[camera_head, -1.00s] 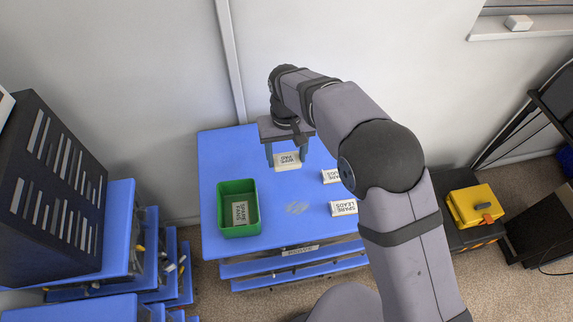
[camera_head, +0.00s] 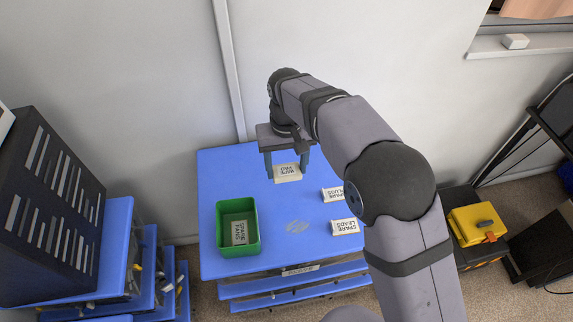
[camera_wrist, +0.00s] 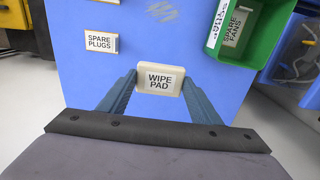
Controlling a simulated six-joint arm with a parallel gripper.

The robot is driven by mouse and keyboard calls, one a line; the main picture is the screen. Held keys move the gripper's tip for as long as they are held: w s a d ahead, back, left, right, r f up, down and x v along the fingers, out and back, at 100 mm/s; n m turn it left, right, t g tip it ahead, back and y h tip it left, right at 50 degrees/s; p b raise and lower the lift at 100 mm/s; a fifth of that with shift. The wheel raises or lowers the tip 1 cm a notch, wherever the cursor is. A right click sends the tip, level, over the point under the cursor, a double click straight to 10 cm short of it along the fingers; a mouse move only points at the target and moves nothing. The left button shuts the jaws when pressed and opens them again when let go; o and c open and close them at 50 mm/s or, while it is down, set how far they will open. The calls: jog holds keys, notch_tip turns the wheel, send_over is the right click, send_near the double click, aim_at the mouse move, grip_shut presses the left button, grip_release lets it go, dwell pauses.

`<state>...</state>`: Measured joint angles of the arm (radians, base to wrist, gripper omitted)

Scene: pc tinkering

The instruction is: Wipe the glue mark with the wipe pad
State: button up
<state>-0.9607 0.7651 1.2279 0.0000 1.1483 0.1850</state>
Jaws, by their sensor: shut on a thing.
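The wipe pad (camera_head: 288,173) is a pale block labelled "WIPE PAD". My gripper (camera_head: 287,166) is shut on it, with one finger at each side; the pad also shows between the fingers in the wrist view (camera_wrist: 159,79). The pad is over the back part of the blue tabletop (camera_head: 215,175); the gap beneath it is hard to judge. The glue mark (camera_head: 297,227) is a faint greyish scribble on the tabletop, nearer the front than the pad. It shows at the top of the wrist view (camera_wrist: 160,11), apart from the pad.
A green bin (camera_head: 223,243) holding a "SPARE FANS" block (camera_head: 239,232) stands left of the mark. "SPARE PLUGS" (camera_head: 333,194) and "SPARE LEADS" (camera_head: 346,227) blocks lie to its right. The tabletop between pad and mark is clear.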

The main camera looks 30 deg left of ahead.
jog(key=shift+f+b, duration=1.95)
jog(key=shift+f, duration=2.65)
jog(key=o, duration=1)
jog(key=shift+p, duration=0.3)
jog(key=c, duration=1.1)
jog(key=shift+c, duration=0.5)
notch_tip(320, 180, up, 8)
jog(key=p, duration=0.7)
